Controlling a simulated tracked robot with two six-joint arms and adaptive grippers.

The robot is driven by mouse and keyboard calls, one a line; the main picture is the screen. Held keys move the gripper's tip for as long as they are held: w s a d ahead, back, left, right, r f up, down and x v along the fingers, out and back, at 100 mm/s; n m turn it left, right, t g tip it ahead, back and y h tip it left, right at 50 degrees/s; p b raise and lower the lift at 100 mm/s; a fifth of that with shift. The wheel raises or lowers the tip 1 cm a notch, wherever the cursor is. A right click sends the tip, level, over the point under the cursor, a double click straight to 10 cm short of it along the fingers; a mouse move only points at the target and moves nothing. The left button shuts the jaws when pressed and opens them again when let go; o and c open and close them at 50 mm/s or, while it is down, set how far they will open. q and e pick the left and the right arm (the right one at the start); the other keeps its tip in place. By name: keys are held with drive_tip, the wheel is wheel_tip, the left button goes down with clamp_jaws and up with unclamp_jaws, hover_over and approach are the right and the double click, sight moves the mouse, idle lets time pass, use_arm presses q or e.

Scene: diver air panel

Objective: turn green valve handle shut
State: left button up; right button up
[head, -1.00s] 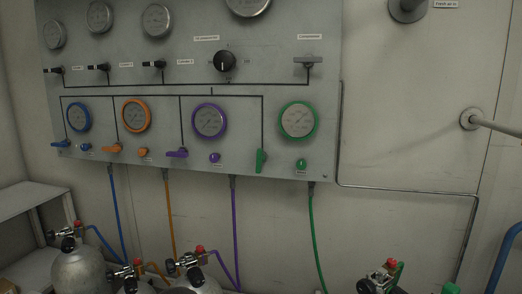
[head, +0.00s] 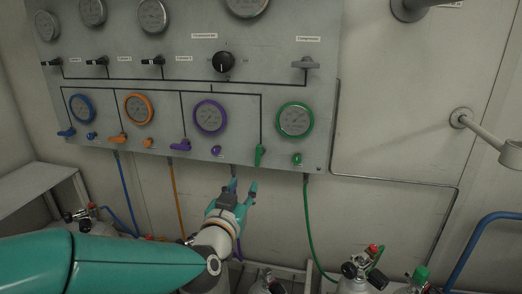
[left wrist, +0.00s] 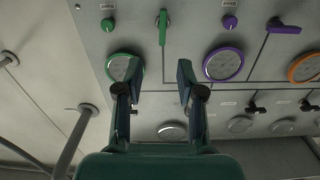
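The green valve handle (head: 259,155) is on the lower edge of the wall panel (head: 180,75), below and left of the green-ringed gauge (head: 295,120). It stands upright, in line with the black line above it. It also shows near the top of the left wrist view (left wrist: 163,28), where the picture is upside down. My left gripper (head: 243,186) is open and empty, just below the handle and apart from it. Its two spread fingers show in the left wrist view (left wrist: 157,78), with the handle between their directions. My right gripper is not in view.
A green knob (head: 297,159) is close on the right. A green hose (head: 309,230) hangs below. Cylinders (head: 358,272) stand along the bottom. A wall pipe (head: 485,132) juts out at right.

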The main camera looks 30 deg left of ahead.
sight(257, 155)
use_arm(q)
drive_tip(key=p+x, duration=0.1)
drive_tip(key=x, duration=0.4)
drive_tip(key=p+x, duration=0.1)
drive_tip(key=x, duration=0.5)
drive_tip(key=r+p+x, duration=0.1)
drive_tip(key=x, duration=0.4)
drive_tip(key=shift+w+a+p, duration=0.25)
drive_tip(key=shift+w+p, duration=0.1)
drive_tip(key=shift+p, duration=0.05)
